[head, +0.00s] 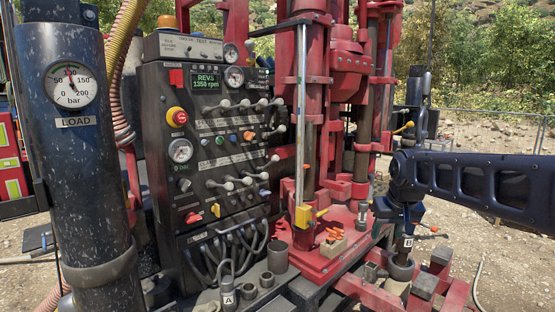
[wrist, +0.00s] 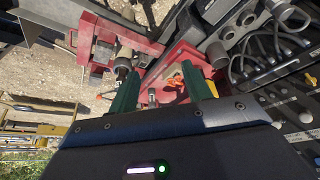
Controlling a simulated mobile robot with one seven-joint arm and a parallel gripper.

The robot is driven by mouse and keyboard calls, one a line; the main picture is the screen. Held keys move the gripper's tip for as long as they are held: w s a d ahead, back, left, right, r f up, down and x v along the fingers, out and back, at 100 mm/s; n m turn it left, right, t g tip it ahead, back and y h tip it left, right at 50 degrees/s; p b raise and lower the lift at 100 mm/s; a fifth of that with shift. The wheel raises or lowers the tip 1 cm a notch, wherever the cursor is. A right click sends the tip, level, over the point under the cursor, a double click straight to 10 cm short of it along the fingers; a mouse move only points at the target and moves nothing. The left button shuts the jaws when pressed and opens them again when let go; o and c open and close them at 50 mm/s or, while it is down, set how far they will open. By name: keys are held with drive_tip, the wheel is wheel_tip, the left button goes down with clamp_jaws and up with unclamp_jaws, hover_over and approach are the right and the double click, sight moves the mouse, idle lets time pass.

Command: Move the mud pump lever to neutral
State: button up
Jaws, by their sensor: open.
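A dark control panel (head: 208,150) stands left of centre in the head view. It has an upper row of white-knobbed levers (head: 243,104) and a lower row (head: 229,184). Two more pale knobs, (head: 279,129) and (head: 274,159), sit at its right side. The labels are too small to read, so I cannot tell which is the mud pump lever or its position. My gripper (wrist: 163,92) is open, with two green fingers apart and nothing held between them. In the head view my arm enters from the right, and its end is well right of the panel, apart from the levers.
A red drill mast (head: 320,110) on a red base stands between the panel and my arm. Orange pieces sit in a small box (head: 333,247) on the base. A black column with a pressure gauge (head: 71,85) stands at left. Hoses (head: 236,246) hang below the panel.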

drive_tip(key=w+a+r+n+t, duration=0.1)
drive_tip(key=w+r+t, duration=0.2)
drive_tip(key=w, duration=0.7)
drive_tip(key=w+a+r+n+t, duration=0.2)
drive_tip(key=w, duration=0.7)
drive_tip(key=w+a+r+n+t, duration=0.1)
drive_tip(key=w+r+t, duration=0.2)
drive_tip(key=w, duration=0.7)
drive_tip(key=n+g+y, duration=0.2)
drive_tip(key=n+y, duration=0.6)
drive_tip(key=y, duration=0.6)
approach(275, 160)
drive_tip(key=w+a, duration=0.2)
drive_tip(key=w, duration=0.1)
drive_tip(key=x, duration=0.9)
drive_tip(key=shift+w+a+f, duration=0.2)
drive_tip(key=shift+w+f, duration=0.05)
drive_tip(key=shift+c, duration=0.2)
clamp_jaws()
